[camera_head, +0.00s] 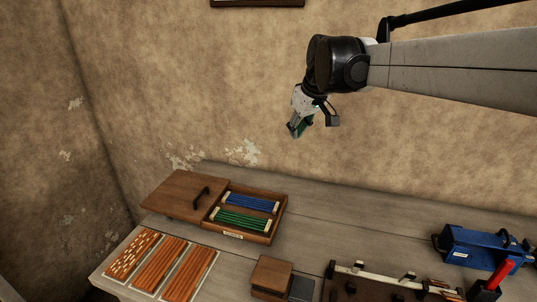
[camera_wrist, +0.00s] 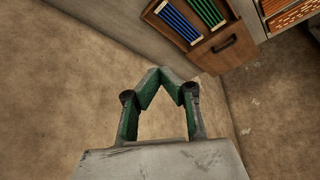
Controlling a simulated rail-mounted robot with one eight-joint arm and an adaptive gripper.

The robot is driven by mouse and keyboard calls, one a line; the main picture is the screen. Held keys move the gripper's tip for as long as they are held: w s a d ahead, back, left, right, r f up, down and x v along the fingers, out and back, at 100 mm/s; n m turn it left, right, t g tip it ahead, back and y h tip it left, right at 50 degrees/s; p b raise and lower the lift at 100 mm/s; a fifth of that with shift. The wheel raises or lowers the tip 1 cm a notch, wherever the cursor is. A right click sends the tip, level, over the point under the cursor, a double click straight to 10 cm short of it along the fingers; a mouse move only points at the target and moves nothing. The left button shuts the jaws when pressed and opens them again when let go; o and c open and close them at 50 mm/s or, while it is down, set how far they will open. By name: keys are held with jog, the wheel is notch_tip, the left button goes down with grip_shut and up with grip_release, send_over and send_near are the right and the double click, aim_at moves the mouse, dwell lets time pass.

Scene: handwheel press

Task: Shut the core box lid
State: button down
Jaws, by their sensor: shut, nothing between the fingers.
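The core box (camera_head: 249,212) is a shallow wooden tray on the bench, holding blue rods (camera_head: 252,202) and green rods (camera_head: 243,219). Its lid (camera_head: 172,195) is open, a flat brown wooden panel lying to the box's left with a dark handle (camera_head: 201,196). My gripper (camera_head: 294,133) is shut and empty, in the air above and behind the box, apart from it. In the wrist view my gripper (camera_wrist: 160,75) has its green fingers meeting at the tips. The core box (camera_wrist: 165,32) and lid (camera_wrist: 226,50) show at the top of that view.
Panels of orange-brown strips (camera_head: 160,265) lie at the bench's front left. A small wooden block (camera_head: 271,275) stands in front of the box. A blue device (camera_head: 475,247) and a red-handled tool (camera_head: 499,277) stand at the right. The bench (camera_head: 345,228) behind and right of the box is clear.

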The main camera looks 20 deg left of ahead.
jog(key=w+a+f+n+g, duration=0.15)
jog(key=a+f, duration=0.25)
jog(key=a, duration=0.6)
jog(key=w+a+f+n, duration=0.1)
jog(key=a+f+n, duration=0.15)
jog(key=a, duration=0.65)
jog(key=n+g+p, duration=0.1)
jog(key=n+g, duration=0.1)
jog(key=n, duration=0.1)
send_over(199, 200)
notch_tip(199, 200, down, 11)
jog(key=shift+n, duration=0.3)
jog(key=x, duration=0.3)
jog(key=p+x, duration=0.1)
jog(key=x, duration=0.2)
jog(key=a+x, duration=0.1)
jog(key=x, duration=0.3)
jog(key=shift+w+r+p, duration=0.1)
jog(key=shift+w+p, duration=0.1)
jog(key=shift+p, duration=0.15)
jog(key=shift+w+d+f+p, duration=0.1)
jog(key=shift+d+f+p, duration=0.15)
jog(key=shift+d, duration=0.7)
jog(key=shift+d+f+p, duration=0.2)
jog(key=shift+d, duration=0.8)
